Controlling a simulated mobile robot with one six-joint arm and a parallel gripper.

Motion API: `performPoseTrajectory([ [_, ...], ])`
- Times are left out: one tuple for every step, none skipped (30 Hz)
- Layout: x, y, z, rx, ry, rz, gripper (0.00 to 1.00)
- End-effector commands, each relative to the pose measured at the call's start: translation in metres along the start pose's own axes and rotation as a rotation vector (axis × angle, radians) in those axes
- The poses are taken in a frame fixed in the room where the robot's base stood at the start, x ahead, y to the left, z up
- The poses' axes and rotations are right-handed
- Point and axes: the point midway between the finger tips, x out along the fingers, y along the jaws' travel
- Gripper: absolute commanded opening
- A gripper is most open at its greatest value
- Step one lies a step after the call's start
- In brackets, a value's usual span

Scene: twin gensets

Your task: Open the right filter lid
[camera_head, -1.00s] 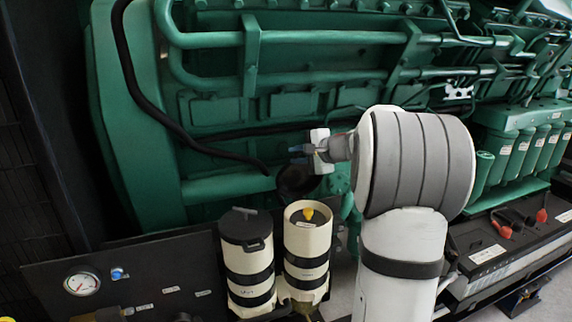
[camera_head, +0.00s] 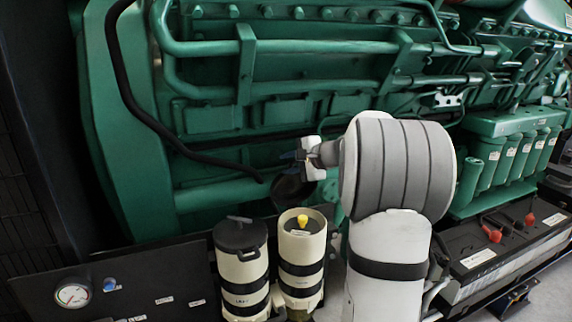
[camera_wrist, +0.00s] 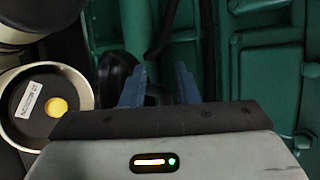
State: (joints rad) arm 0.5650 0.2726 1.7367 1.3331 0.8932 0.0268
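The right filter (camera_head: 301,265) is a cream canister with black bands, left of my arm. Its top is uncovered, with a yellow knob inside a dark recess; this open top also shows at the left of the wrist view (camera_wrist: 30,125). A dark rounded piece (camera_head: 290,188) stands behind it, just below my gripper; it may be the raised lid, but I cannot tell for sure. My gripper (camera_head: 287,155) is above and behind the canister, against the green engine. Its blue fingers (camera_wrist: 160,85) are apart in the wrist view, with nothing visible between them.
The left filter (camera_head: 242,275) has its black lid (camera_head: 240,236) with a handle on, close beside the right one. A black hose (camera_head: 165,130) runs down to near my gripper. The green engine (camera_head: 215,115) fills the space behind. A gauge panel (camera_head: 130,285) lies at lower left.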

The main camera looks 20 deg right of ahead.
Motion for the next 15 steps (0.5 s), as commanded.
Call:
performPoseTrajectory([
  [-0.002,0.005,-0.009,0.004,0.024,0.007,0.35],
  [-0.003,0.004,-0.009,0.004,0.024,0.007,0.35],
  [-0.004,0.003,-0.008,0.004,0.024,0.007,0.35],
  [-0.005,0.001,-0.008,0.004,0.024,0.006,0.35],
  [-0.006,0.0,-0.008,0.004,0.024,0.006,0.35],
  [-0.008,-0.003,-0.008,0.004,0.024,0.006,0.35],
  [-0.01,-0.004,-0.008,0.003,0.024,0.006,0.35],
  [-0.011,-0.006,-0.008,0.003,0.025,0.005,0.35],
  [-0.014,-0.009,-0.008,0.002,0.025,0.004,0.35],
  [-0.015,-0.011,-0.008,0.002,0.025,0.004,0.35],
  [-0.017,-0.013,-0.008,0.001,0.025,0.003,0.35],
  [-0.019,-0.015,-0.008,0.001,0.025,0.002,0.35],
  [-0.021,-0.017,-0.008,0.001,0.024,0.001,0.35],
  [-0.022,-0.018,-0.008,0.001,0.024,0.001,0.35],
  [-0.025,-0.021,-0.008,0.001,0.023,0.001,0.35],
])
